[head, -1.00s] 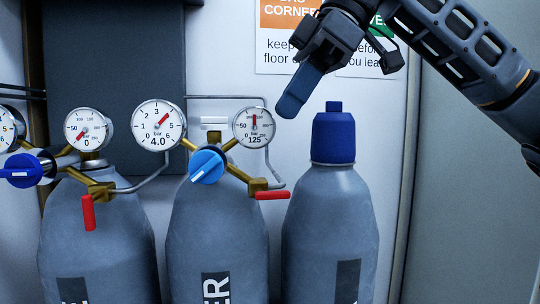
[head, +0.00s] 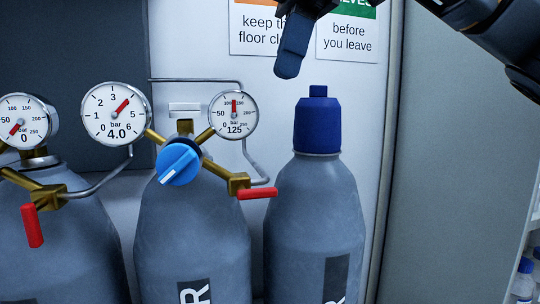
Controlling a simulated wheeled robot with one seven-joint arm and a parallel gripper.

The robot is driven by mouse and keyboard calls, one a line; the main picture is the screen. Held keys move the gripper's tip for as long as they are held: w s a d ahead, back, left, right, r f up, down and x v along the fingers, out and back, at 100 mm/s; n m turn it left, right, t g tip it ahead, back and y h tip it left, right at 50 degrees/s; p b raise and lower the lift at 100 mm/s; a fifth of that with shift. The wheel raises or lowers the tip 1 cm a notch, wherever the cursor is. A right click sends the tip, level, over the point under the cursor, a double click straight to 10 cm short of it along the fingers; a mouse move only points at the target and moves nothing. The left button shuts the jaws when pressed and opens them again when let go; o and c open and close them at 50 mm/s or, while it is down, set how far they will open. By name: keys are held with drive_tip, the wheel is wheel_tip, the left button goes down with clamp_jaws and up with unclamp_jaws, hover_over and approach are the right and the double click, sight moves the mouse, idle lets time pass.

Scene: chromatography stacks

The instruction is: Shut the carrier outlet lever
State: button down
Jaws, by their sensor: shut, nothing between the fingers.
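The middle grey cylinder (head: 192,240) has a partly visible label ending in "R". Its brass outlet carries a red lever (head: 258,193), which lies about horizontal and points right. A blue knob (head: 178,163) sits on the same regulator, with gauges reading about 4.0 (head: 117,113) and 125 (head: 232,115). My gripper (head: 290,62) is shut and empty, pointing down above and right of the red lever, clearly apart from it. The gripper's upper part is cut off by the top edge.
A left cylinder (head: 75,260) has a red lever (head: 32,226) hanging down and a gauge at 0 (head: 22,122). A right cylinder (head: 315,220) wears a blue cap (head: 319,125), just below my gripper. Signs hang on the wall behind. Shelved bottles (head: 524,280) show at far right.

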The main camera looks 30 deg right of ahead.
sight(260, 189)
drive_tip(key=x, duration=0.4)
drive_tip(key=p+x, duration=0.1)
drive_tip(key=x, duration=0.3)
drive_tip(key=d+x, duration=0.1)
drive_tip(key=x, duration=0.4)
drive_tip(key=shift+s+f, duration=0.15)
drive_tip(key=shift+f+y, duration=0.1)
drive_tip(key=shift+y, duration=0.3)
drive_tip(key=shift+d, duration=0.1)
drive_tip(key=shift+s+y, duration=0.1)
drive_tip(key=shift+y, duration=0.2)
